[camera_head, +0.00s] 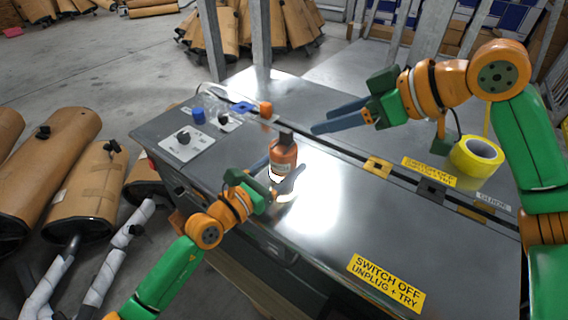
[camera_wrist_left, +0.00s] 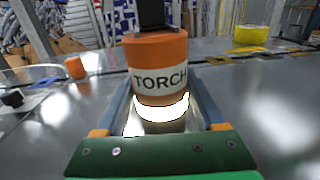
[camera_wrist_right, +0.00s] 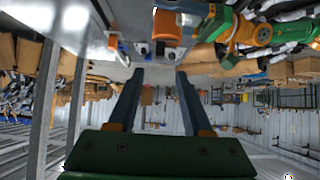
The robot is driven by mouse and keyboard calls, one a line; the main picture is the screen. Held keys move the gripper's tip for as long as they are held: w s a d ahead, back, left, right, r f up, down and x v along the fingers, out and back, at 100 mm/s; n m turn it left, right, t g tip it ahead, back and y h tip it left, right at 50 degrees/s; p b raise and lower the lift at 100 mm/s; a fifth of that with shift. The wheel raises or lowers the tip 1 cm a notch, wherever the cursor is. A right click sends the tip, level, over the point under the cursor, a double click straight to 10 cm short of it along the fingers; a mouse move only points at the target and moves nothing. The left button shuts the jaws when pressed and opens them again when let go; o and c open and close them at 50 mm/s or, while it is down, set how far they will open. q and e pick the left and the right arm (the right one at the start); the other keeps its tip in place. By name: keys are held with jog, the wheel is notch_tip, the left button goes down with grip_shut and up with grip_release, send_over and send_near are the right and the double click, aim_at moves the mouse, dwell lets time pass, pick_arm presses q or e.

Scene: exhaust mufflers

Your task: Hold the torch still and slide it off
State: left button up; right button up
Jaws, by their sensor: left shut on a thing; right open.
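The torch (camera_head: 283,158) is an orange cylinder with a white label and a dark block on top, standing upright over the steel bench. The left wrist view shows it close, with the word TORCH (camera_wrist_left: 160,80) and a bright glow around its lower part. My left gripper (camera_head: 279,176) is shut on the torch low on its body, one finger on each side. My right gripper (camera_head: 318,120) is open and empty, above the bench and to the right of the torch's top. In the right wrist view the torch (camera_wrist_right: 167,28) shows beyond the open fingers.
Brown mufflers (camera_head: 60,150) lie on the floor at left.

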aim_at(290, 131)
jog(key=shift+o, duration=0.2)
jog(key=w+a+f+y, duration=0.1)
jog(key=w+a+f, duration=0.1)
jog(key=w+a+f+y, duration=0.1)
jog(key=a+f, duration=0.1)
jog(key=a, duration=0.1)
jog(key=w+a+f+t+y, duration=0.1)
jog(key=w+a+f, duration=0.1)
jog(key=shift+w+a+f+n, duration=0.3)
jog(key=shift+a+f+n, duration=0.05)
jog(key=shift+f+n, duration=0.05)
grip_shut()
dwell(0.4)
jog(key=shift+s, duration=0.1)
dwell(1.1)
